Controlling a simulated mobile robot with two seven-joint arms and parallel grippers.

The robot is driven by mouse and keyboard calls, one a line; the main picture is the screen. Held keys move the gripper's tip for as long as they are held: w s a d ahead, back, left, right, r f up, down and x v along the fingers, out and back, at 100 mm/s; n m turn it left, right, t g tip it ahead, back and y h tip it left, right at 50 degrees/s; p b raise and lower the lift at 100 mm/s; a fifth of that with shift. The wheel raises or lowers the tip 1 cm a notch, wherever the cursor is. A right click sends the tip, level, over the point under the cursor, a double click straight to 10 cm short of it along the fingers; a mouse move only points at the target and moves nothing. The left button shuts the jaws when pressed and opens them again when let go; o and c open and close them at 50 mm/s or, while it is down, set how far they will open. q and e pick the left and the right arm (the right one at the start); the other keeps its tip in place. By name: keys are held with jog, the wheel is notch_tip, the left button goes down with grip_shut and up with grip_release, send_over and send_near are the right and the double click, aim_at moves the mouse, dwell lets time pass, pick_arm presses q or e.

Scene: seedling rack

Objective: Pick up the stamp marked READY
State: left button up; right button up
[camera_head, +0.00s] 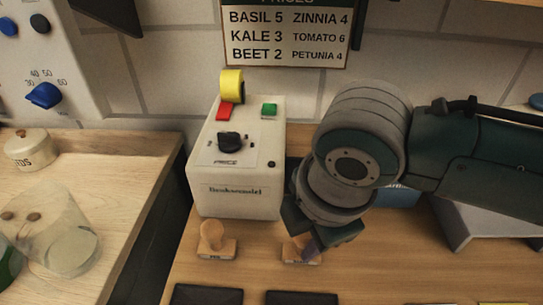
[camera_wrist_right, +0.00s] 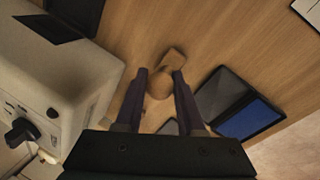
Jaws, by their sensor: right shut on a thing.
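Two wooden stamps stand on the table in front of the white machine. The left stamp (camera_head: 213,243) stands upright and free. The right stamp (camera_head: 294,249) is at my right gripper (camera_head: 309,249), which comes down over it and partly hides it. In the right wrist view, the fingers of the right gripper (camera_wrist_right: 160,84) are shut on the round knob of this stamp, whose wooden base (camera_wrist_right: 174,56) shows beyond. The stamp appears at table height; I cannot tell whether it touches the table. The markings on both stamps are too small to read. My left gripper is not in view.
The white machine (camera_head: 236,178) with a yellow roll stands close to the left of my right arm. Two dark pads (camera_head: 207,294) (camera_head: 301,297) lie at the front. In the right wrist view, an open ink pad (camera_wrist_right: 250,118) shows blue. A glass jar (camera_head: 62,243) stands on the left table.

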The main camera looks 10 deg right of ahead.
grip_shut()
jog(key=shift+r, duration=0.1)
notch_tip(320, 180, up, 20)
jog(key=p, duration=0.2)
jog(key=shift+p, duration=0.3)
jog(key=shift+o, duration=1.3)
grip_release()
grip_shut()
